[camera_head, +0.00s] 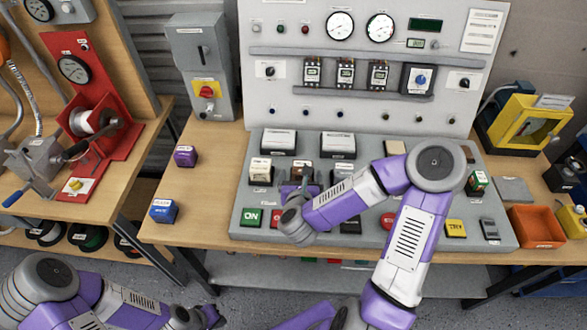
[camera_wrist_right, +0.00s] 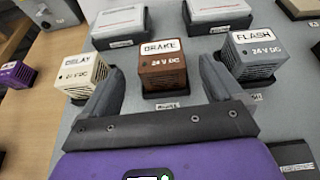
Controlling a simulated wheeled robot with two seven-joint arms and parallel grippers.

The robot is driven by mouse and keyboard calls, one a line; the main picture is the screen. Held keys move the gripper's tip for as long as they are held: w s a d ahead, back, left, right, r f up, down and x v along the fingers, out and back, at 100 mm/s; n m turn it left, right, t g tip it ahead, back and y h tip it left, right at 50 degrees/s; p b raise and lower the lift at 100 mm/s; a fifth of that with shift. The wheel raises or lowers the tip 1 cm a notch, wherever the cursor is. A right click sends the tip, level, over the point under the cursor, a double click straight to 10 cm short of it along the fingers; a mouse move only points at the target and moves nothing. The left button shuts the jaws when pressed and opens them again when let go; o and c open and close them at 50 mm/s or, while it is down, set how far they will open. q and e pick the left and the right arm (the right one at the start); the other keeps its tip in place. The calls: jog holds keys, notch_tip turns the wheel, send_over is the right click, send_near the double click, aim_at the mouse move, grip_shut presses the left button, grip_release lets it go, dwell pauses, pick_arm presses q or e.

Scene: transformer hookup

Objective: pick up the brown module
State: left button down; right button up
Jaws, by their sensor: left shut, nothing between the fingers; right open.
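The brown module (camera_wrist_right: 168,66), labelled BRAKE 24 V DC, sits upright on the grey panel in the right wrist view. In the head view its brown top (camera_head: 299,171) shows, partly hidden by my right gripper (camera_head: 292,189). In the wrist view my right gripper (camera_wrist_right: 160,88) is open, with one finger at each side of the module's near face. The module is between the fingers' lines; I cannot tell how far past the tips it is. My left gripper (camera_head: 203,317) is shut and empty, low at the left in front of the bench.
A cream DELAY module (camera_wrist_right: 85,72) stands left of the brown one and a grey FLASH module (camera_wrist_right: 252,54) right of it, both close to my fingers. Two white-topped blocks (camera_wrist_right: 116,22) stand behind. A purple block (camera_head: 186,156) and a blue block (camera_head: 163,211) sit on the wooden bench.

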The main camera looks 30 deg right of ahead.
aim_at(303, 163)
jog(key=shift+w+d+m, duration=0.15)
jog(key=shift+d+m, duration=0.1)
jog(key=shift+m, duration=0.05)
jog(key=shift+x, duration=0.95)
jog(key=b+x, duration=0.1)
jog(key=x, duration=0.3)
jog(key=shift+w+f, duration=0.15)
jog(key=shift+w, duration=0.05)
jog(key=shift+w+d+f+b, duration=0.1)
jog(key=shift+w+d+b, duration=0.15)
jog(key=shift+w+b, duration=0.1)
jog(key=c, duration=1.1)
